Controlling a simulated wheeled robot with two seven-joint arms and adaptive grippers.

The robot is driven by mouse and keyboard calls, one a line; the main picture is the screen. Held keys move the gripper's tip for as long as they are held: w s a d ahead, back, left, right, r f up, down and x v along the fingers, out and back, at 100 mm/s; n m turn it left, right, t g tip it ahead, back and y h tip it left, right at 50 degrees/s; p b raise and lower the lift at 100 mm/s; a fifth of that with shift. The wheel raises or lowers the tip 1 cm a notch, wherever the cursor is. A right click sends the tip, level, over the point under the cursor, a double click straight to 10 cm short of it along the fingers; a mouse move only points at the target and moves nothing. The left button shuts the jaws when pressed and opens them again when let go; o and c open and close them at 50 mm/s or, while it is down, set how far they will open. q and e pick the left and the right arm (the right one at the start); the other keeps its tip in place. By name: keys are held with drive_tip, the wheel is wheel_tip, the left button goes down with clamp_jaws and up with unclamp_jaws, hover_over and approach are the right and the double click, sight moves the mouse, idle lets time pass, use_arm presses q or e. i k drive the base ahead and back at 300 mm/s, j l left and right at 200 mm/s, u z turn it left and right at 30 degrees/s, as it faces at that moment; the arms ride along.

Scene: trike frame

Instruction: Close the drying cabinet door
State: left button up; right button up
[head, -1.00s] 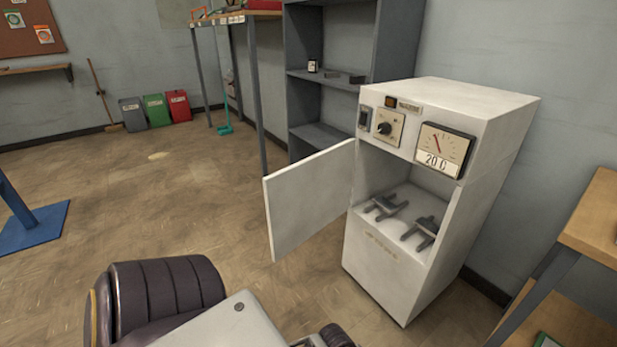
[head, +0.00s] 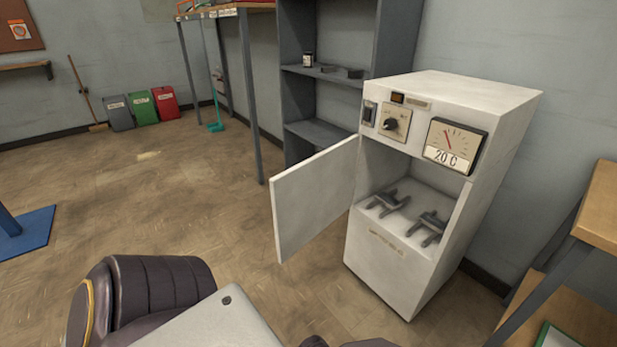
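The drying cabinet (head: 390,262) is a white upright box on the floor, right of centre in the head view. Its door (head: 315,199) stands wide open, swung out to the left from the left side of the opening. Two dark forked parts, one on the left (head: 388,202) and one on the right (head: 429,228), lie on the cabinet's inner floor. The cabinet's top front has a knob, a switch and a dial reading 20 C. Neither of my grippers shows in the head view.
A wooden bench (head: 597,210) stands close on the right of the cabinet. A grey shelf unit (head: 318,131) is behind the door. Grey, green and red bins (head: 143,107) stand at the back wall. The floor (head: 200,215) left of the door is open.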

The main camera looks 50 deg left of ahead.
sight(307, 198)
drive_tip(key=k+j, duration=0.1)
drive_tip(key=j, duration=0.3)
drive_tip(key=k+j, duration=0.1)
drive_tip(key=j, duration=0.25)
drive_tip(key=k+j, duration=0.15)
drive_tip(key=j, duration=0.25)
drive_tip(key=k+j, duration=0.1)
drive_tip(key=j, duration=0.3)
drive_tip(key=k+j+z, duration=0.1)
drive_tip(key=j, duration=0.25)
drive_tip(key=k+j, duration=0.1)
drive_tip(key=j, duration=0.3)
drive_tip(key=k+j, duration=0.15)
drive_tip(key=j, duration=0.25)
drive_tip(key=k+j, duration=0.1)
drive_tip(key=j, duration=0.25)
